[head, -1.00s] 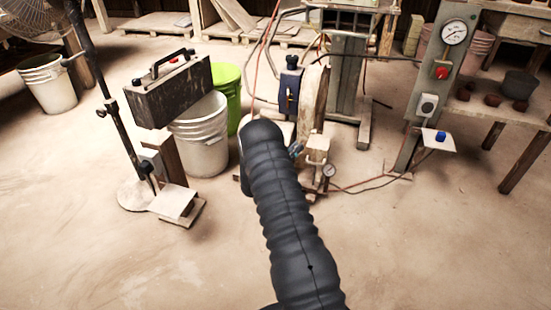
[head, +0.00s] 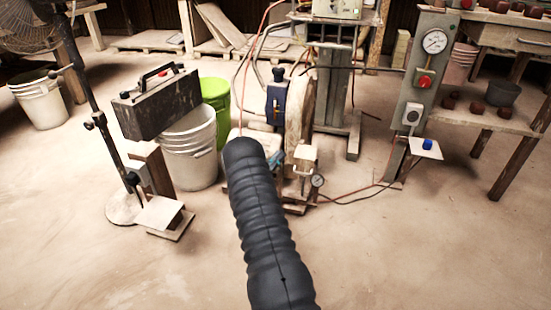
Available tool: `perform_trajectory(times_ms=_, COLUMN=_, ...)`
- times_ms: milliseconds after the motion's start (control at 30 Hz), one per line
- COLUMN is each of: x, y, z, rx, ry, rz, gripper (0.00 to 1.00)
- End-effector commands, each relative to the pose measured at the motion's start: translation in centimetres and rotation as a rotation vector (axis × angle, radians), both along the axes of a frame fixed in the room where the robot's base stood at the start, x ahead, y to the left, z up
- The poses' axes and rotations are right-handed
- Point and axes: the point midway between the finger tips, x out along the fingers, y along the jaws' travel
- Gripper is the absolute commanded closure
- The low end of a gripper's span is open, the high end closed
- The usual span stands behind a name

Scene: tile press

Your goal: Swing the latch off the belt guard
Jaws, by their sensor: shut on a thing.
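A dark blue upright part with a black knob on top (head: 276,98) stands on the machine in the middle of the head view. It may be the latch, but I cannot tell for sure.
A grey panel with a gauge (head: 416,85) stands to the right. A white bucket (head: 190,145), a green bucket (head: 217,98) and a stand (head: 123,207) are left. The front floor is clear.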

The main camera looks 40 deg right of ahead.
Motion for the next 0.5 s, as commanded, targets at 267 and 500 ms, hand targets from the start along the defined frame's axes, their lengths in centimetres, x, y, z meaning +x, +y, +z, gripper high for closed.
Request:
perform_trajectory(times_ms=267, x=0.02, y=0.12, z=-0.23, rx=0.005, ry=0.003, rz=0.000, gripper=0.53)
perform_trajectory(times_ms=500, x=0.25, y=0.49, z=-0.15, rx=0.002, ry=0.001, rz=0.006, gripper=0.53)
